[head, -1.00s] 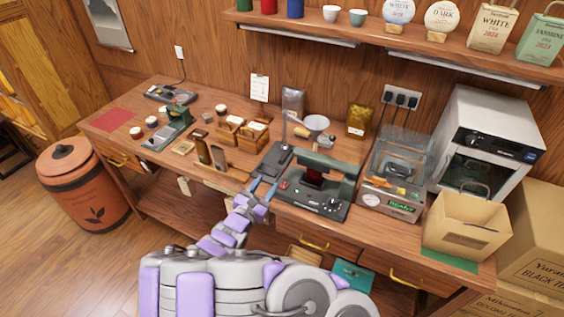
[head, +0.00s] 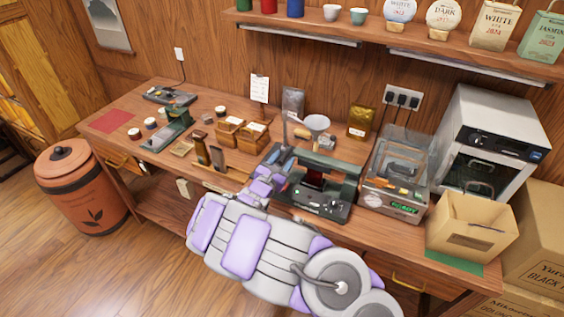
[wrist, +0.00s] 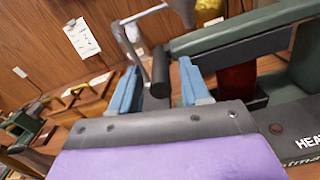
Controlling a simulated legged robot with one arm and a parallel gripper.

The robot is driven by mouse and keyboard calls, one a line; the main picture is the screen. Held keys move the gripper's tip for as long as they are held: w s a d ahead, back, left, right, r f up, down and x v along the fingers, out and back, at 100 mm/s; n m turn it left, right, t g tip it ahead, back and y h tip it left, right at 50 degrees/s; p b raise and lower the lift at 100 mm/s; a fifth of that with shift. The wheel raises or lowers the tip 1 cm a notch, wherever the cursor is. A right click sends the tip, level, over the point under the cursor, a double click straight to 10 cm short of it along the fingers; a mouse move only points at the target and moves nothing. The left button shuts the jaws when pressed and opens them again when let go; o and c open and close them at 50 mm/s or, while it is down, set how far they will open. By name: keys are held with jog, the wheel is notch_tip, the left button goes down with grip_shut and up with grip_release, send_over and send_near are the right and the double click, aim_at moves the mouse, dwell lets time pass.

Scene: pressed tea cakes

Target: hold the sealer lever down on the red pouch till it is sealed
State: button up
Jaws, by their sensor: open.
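The green-and-black sealer (head: 338,165) stands on the bench, its arm raised over its base. The red pouch (head: 313,178) is in it; in the wrist view the pouch (wrist: 237,80) shows beneath the green arm (wrist: 245,35). A black cylindrical grip (wrist: 160,72), apparently the lever's, lies between my fingers in the wrist view. My gripper (wrist: 160,85) is open, with a blue finger on each side of the grip and gaps visible. In the head view my gripper (head: 283,170) is at the sealer's left end, partly hidden by my arm.
A metal stand with a funnel (head: 316,122) is close behind the sealer. Wooden boxes (head: 243,133) and small tools are on the left. The bench front (head: 225,183) is partly clear.

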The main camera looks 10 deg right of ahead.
jog(key=shift+c, duration=0.2)
grip_shut()
dwell(0.5)
